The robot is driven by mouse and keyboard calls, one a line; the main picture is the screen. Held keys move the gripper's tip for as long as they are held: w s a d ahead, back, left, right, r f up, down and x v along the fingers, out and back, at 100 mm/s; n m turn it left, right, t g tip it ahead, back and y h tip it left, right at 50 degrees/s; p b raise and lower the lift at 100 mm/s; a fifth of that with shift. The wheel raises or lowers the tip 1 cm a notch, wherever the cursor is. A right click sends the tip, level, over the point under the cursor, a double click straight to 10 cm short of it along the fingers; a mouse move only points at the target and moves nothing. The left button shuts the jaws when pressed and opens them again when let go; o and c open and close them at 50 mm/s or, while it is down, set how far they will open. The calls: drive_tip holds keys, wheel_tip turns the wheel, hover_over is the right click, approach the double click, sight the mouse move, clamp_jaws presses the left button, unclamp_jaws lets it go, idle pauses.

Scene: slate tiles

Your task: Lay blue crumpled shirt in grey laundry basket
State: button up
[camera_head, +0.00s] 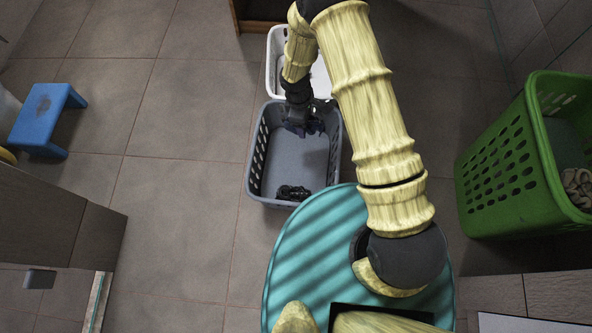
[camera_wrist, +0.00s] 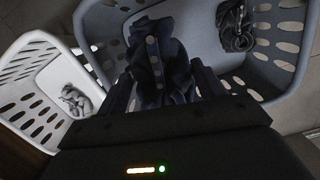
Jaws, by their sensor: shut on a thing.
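The grey laundry basket (camera_head: 254,163) stands on the tiled floor, just beyond my turquoise base, and fills the upper right of the wrist view (camera_wrist: 200,22). My gripper (camera_head: 303,119) is over the far part of this basket. It is shut on the dark blue crumpled shirt (camera_wrist: 157,58), which hangs from the fingers over the basket. In the head view the shirt (camera_head: 311,126) shows only partly, under the gripper. A dark crumpled thing (camera_head: 293,192) lies in the near end of the basket and shows at upper right in the wrist view (camera_wrist: 237,28).
A white basket (camera_head: 272,62) stands right behind the grey one, with a pale grey crumpled thing (camera_wrist: 76,100) in it. A green basket (camera_head: 500,178) stands at the right. A blue stool (camera_head: 42,120) is at far left. Floor between stool and grey basket is clear.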

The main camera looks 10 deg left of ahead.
wheel_tip(320, 180, down, 6)
drive_tip(key=s+a+n+b, duration=0.1)
drive_tip(key=a+n+b, duration=0.1)
drive_tip(key=b, duration=0.2)
drive_tip(key=shift+a, duration=0.15)
drive_tip(key=b, duration=0.4)
hover_over(297, 154)
wheel_tip(297, 154, down, 6)
drive_tip(key=shift+w+f, duration=0.1)
drive_tip(key=shift+f, duration=0.05)
drive_tip(key=shift+f+b, duration=1.35)
drive_tip(key=shift+f, duration=0.5)
drive_tip(key=shift+f, duration=0.35)
drive_tip(key=shift+f, duration=0.25)
